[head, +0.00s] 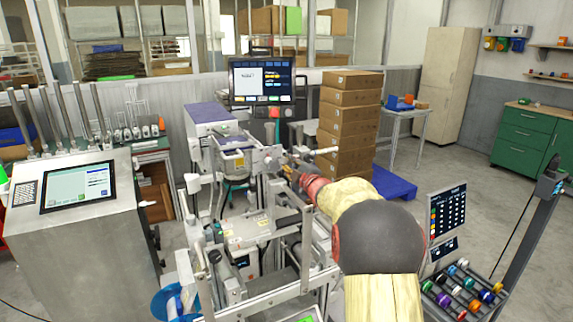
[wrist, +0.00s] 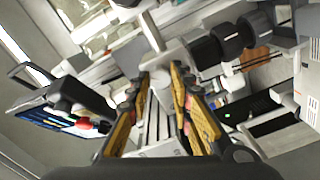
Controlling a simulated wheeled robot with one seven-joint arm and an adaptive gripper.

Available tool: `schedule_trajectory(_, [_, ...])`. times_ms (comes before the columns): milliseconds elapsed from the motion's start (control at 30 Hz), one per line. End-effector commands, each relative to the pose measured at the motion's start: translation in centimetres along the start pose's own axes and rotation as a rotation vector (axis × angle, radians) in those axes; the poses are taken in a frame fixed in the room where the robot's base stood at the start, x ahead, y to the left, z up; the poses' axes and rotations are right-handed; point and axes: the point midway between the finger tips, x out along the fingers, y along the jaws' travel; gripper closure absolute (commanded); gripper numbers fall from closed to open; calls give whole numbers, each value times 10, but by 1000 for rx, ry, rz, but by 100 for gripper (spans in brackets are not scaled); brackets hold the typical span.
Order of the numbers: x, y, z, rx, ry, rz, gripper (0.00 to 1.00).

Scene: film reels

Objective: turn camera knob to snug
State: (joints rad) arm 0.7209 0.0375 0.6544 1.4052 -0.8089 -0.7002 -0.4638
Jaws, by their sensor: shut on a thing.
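My gripper (wrist: 161,78) fills the lower middle of the wrist view, with its two yellow-and-black fingers pointing away from the camera. The fingers are shut on a pale grey-white part, taken to be the camera knob (wrist: 163,56), which stands between the fingertips. A pale stem runs on from it toward the top of the view. The fingers hide the knob's sides, and no mark of its turn shows. In the head view my gripper (head: 292,168) reaches in from the right to the labelling machine (head: 236,150); the knob is too small to tell there.
Dark round knobs (wrist: 230,38) stand close to the right of the fingers. A black part with a red button (wrist: 82,122) is at the left. A monitor (head: 262,80) stands behind the machine, with stacked cartons (head: 350,112) to its right. Open floor lies farther right.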

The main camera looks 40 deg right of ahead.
Motion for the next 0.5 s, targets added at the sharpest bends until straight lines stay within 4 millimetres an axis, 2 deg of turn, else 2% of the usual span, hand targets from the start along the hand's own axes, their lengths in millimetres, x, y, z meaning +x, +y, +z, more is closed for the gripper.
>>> schedule_trajectory(133, [0, -2, 0, 1, 0, -3, 100])
schedule_trajectory(167, [0, -2, 0, 1, 0, -3, 77])
schedule_trajectory(500, [0, -1, 0, 1, 0, -1, 60])
